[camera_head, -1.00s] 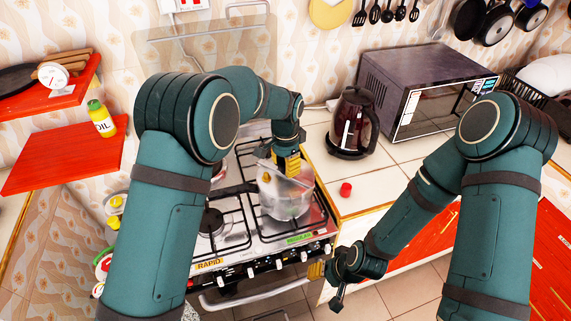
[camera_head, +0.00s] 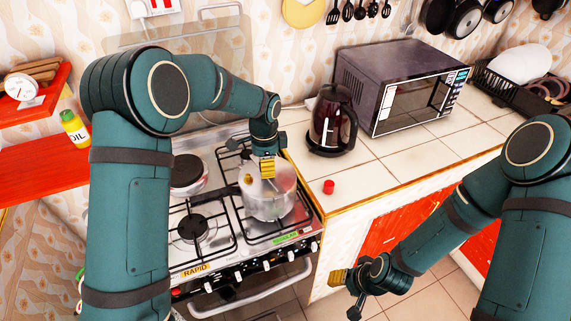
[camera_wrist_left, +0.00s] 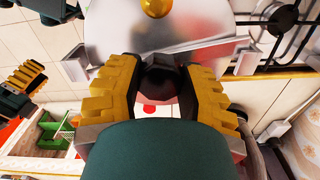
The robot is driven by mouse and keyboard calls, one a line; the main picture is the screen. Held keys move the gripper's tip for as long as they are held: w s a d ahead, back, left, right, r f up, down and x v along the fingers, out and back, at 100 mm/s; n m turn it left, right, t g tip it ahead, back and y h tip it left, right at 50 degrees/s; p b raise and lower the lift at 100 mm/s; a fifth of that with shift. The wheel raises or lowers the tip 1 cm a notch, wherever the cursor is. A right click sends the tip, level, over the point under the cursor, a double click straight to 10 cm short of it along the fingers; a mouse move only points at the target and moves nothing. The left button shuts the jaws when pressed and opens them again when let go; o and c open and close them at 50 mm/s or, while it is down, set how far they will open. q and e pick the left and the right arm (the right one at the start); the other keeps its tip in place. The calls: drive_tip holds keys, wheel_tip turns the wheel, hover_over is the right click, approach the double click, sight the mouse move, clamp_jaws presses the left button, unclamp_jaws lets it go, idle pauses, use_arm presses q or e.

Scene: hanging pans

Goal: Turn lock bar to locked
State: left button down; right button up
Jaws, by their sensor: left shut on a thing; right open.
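A steel pressure pot (camera_head: 268,203) stands on the stove's right front burner. Its lid (camera_wrist_left: 205,22) carries a gold knob (camera_wrist_left: 156,6), and a flat metal lock bar (camera_wrist_left: 200,43) runs across the lid in the left wrist view. My left gripper (camera_head: 267,170) reaches down over the pot. In the left wrist view its yellow fingers (camera_wrist_left: 155,90) are shut on a dark round handle (camera_wrist_left: 158,82) beside the bar. How the handle joins the bar is hidden. My right gripper (camera_head: 345,284) is open and empty, low in front of the counter.
A dark kettle (camera_head: 331,122) and a microwave (camera_head: 403,88) stand on the counter right of the stove. A small red cap (camera_head: 328,187) lies near the counter's front edge. An oil bottle (camera_head: 75,129) stands on the red shelf at left.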

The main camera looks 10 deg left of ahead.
use_arm(q)
drive_tip(key=shift+m, duration=1)
drive_tip(key=shift+f, duration=0.1)
drive_tip(key=shift+c, duration=2.2)
unclamp_jaws()
wheel_tip(320, 180, up, 12)
